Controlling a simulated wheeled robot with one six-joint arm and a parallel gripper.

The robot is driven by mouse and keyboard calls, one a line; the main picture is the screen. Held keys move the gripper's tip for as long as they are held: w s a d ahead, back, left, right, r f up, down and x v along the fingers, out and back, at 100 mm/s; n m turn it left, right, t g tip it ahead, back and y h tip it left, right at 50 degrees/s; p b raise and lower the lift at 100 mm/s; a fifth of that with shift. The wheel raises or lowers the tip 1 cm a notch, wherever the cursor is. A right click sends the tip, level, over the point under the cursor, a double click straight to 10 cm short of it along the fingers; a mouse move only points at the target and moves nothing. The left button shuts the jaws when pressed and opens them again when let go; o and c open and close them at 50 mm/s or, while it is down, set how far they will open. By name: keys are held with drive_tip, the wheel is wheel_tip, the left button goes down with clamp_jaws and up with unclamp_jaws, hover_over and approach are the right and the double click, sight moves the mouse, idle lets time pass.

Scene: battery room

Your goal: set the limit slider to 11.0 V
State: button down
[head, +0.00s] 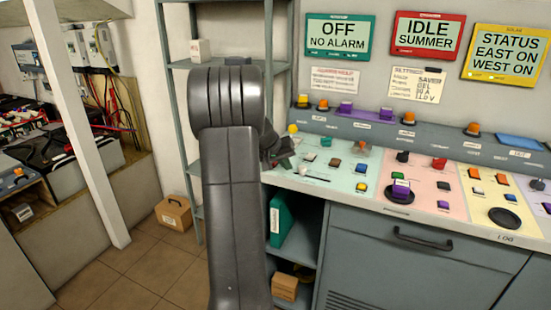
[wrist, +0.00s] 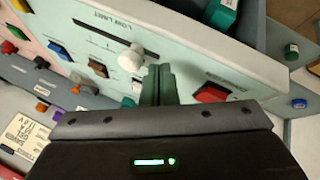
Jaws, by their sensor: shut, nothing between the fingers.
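The limit slider's white knob (wrist: 131,57) sits near one end of its dark slot on the pale green panel, beside printed lettering that looks like "LOW LIMIT" (wrist: 110,20). In the head view the small white knob (head: 303,171) is at the left end of the slot, near the panel's front edge. My gripper (wrist: 158,75) is shut and empty. Its fingertips are just beside the knob in the wrist picture; I cannot tell whether they touch it. In the head view my gripper (head: 280,152) is over the panel's left end, partly hidden by my arm.
A red button (wrist: 212,93) is close to the right of the fingers. Blue, brown and other buttons lie left of them. A settings card (head: 417,84) on the wall appears to read 11.0 V on its last line. A grey shelf rack (head: 190,130) stands left of the console.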

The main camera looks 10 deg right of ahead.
sight(302, 171)
drive_tip(key=shift+s+d+f, duration=0.1)
drive_tip(key=shift+s+d, duration=0.05)
drive_tip(key=shift+d, duration=0.65)
drive_tip(key=shift+d, duration=0.1)
drive_tip(key=s+d, duration=0.1)
drive_tip(key=d, duration=0.1)
drive_tip(key=s+d+b, duration=0.1)
drive_tip(key=s+d, duration=0.1)
drive_tip(key=shift+w, duration=0.1)
